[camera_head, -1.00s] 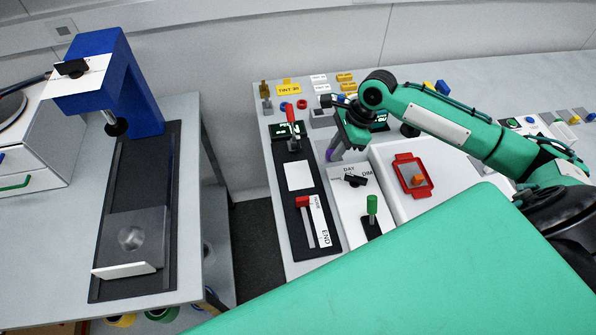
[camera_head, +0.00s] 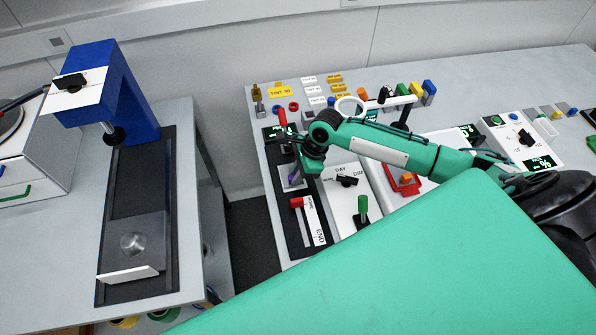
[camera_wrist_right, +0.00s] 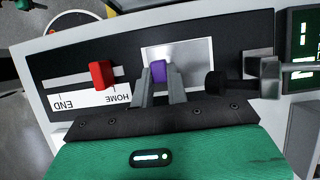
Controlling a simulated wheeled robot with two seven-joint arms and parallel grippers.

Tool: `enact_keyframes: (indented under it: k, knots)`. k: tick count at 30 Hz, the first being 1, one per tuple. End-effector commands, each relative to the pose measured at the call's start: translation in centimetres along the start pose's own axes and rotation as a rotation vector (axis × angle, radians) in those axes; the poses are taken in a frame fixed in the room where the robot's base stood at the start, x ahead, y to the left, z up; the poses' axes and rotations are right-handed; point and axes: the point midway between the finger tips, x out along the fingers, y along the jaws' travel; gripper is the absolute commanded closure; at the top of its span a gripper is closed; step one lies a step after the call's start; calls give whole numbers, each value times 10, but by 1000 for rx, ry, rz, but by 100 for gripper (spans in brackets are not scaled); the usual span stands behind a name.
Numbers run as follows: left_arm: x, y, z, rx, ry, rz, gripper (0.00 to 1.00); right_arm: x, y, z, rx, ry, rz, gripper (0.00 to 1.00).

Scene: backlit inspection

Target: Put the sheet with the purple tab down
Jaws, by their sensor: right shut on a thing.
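My right gripper (camera_head: 296,174) is over the black panel (camera_head: 288,222) on the bench. In the right wrist view my right gripper (camera_wrist_right: 160,80) is shut on the purple tab (camera_wrist_right: 158,70). The tab's purple also shows in the head view (camera_head: 292,173). A pale grey rectangle (camera_wrist_right: 190,52) lies just beyond the fingers, where the panel's white window was visible. I cannot tell the sheet's edges from that window, or whether the sheet touches it. My left gripper is not in view.
A red slider (camera_wrist_right: 101,74) with HOME and END marks sits beside the pale rectangle. A red-handled lever (camera_head: 283,118) stands behind my gripper. A DAY/DIM knob (camera_head: 347,181) and a green handle (camera_head: 362,205) are to the right. A blue press (camera_head: 125,95) stands left, across a gap.

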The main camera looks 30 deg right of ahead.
Motion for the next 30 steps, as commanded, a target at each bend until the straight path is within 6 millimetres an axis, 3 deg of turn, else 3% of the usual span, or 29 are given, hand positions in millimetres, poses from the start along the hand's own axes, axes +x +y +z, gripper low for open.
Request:
enact_keyframes:
  k: [11, 12, 15, 26, 30]
  knots:
    - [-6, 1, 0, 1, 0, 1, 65, 7, 0, -6, 3, 4, 1, 100]
    - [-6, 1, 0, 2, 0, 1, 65, 8, 0, -6, 2, 4, 0, 83]
    - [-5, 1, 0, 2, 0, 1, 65, 8, 0, -7, 2, 4, 0, 63]
    - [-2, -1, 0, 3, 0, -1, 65, 5, 0, -6, 2, 5, -1, 63]
    - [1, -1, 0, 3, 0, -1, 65, -14, -1, -7, 2, 5, -3, 63]
